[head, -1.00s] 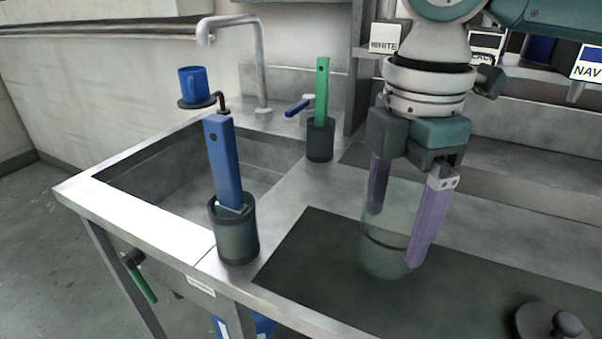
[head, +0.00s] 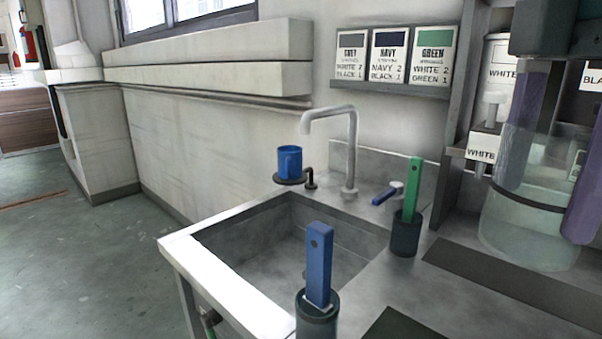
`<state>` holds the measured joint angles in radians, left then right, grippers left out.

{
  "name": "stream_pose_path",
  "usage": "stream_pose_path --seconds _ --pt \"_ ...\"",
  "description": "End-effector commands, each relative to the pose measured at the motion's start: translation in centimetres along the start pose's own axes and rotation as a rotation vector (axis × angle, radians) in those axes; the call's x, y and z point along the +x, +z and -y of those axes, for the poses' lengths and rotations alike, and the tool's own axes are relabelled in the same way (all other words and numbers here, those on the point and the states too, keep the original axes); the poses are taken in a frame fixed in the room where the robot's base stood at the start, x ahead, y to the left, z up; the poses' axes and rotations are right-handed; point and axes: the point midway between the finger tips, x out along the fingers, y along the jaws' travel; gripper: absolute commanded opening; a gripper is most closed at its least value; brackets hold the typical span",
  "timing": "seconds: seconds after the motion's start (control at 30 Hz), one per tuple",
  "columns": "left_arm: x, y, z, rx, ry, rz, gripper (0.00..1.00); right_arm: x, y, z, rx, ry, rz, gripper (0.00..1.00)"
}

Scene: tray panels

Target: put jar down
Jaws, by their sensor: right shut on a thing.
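The jar (head: 521,232) is a clear glass cylinder with a darker band around it, upright at the right edge of the head view. My right gripper (head: 545,208) has its purple fingers on either side of the jar and is shut on it. The jar shows in front of the counter's back part; I cannot tell for sure whether its base touches anything. The picture edge cuts off part of the right gripper. My left gripper is not in view.
A sink (head: 290,240) lies left of the jar. A green-handled tool (head: 413,185) and a blue-handled tool (head: 319,262) stand in dark holders. A blue mug (head: 290,161) sits by the tap (head: 351,150). Colour cards (head: 388,56) and white containers (head: 497,75) are at the back.

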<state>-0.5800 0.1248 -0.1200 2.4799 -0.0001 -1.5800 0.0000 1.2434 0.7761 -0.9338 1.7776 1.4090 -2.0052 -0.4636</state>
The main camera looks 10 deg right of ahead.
Motion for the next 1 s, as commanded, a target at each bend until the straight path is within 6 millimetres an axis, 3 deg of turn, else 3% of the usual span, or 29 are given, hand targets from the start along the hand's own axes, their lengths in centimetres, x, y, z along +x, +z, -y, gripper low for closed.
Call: stream_pose_path --seconds 0.03,0.3,0.67,1.0 --pt "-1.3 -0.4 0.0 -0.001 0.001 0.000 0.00 -1.5 -0.3 0.1 0.063 0.004 -0.002 0.13" --pt "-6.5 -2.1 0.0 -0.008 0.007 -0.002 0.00 -7.3 -2.0 1.1 0.644 0.004 -0.007 0.13" --pt "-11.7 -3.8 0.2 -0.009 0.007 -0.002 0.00 -13.1 -3.7 2.6 1.347 0.001 -0.001 0.13" --pt "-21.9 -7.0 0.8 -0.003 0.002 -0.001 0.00 -23.1 -3.5 4.0 1.354 -0.003 0.001 0.13"
